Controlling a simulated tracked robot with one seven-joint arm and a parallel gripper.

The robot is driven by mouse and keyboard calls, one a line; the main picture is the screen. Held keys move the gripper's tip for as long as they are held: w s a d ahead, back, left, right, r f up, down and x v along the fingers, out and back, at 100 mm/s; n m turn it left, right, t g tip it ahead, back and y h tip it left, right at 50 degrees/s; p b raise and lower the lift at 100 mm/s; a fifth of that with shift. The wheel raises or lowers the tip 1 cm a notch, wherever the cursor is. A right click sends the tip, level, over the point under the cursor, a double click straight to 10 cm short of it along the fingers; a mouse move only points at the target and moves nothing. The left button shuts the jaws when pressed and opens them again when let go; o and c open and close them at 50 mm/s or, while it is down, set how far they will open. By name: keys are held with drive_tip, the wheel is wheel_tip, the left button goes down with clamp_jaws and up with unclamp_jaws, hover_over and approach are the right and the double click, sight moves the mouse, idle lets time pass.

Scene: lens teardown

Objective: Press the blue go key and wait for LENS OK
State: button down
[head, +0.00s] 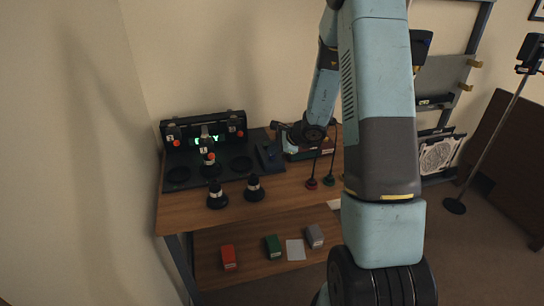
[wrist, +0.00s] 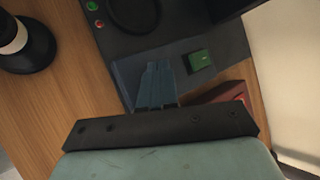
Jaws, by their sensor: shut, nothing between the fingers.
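The dark test bench unit (head: 238,181) stands on the wooden table. Its back display (head: 213,138) shows green letters, partly hidden by a lens stack; a final Y is readable, the rest is not. My gripper (head: 270,153) is over the unit's right end. In the wrist view my gripper (wrist: 157,68) is shut and empty, its fingertips low over the panel. I cannot make out the blue go key apart from the fingers, and cannot tell whether they touch it. A green key (wrist: 200,59) sits just right of the fingertips.
Two black-and-white lens parts (head: 216,196) (head: 254,189) stand at the table's front. Red (head: 312,184) and green (head: 328,181) bases with thin posts stand right of the unit. A red (head: 229,257), a green (head: 273,246) and a grey box (head: 314,236) lie on the lower shelf.

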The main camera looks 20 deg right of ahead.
sight(274, 156)
drive_tip(key=shift+r, duration=0.6)
drive_tip(key=shift+r, duration=2.5)
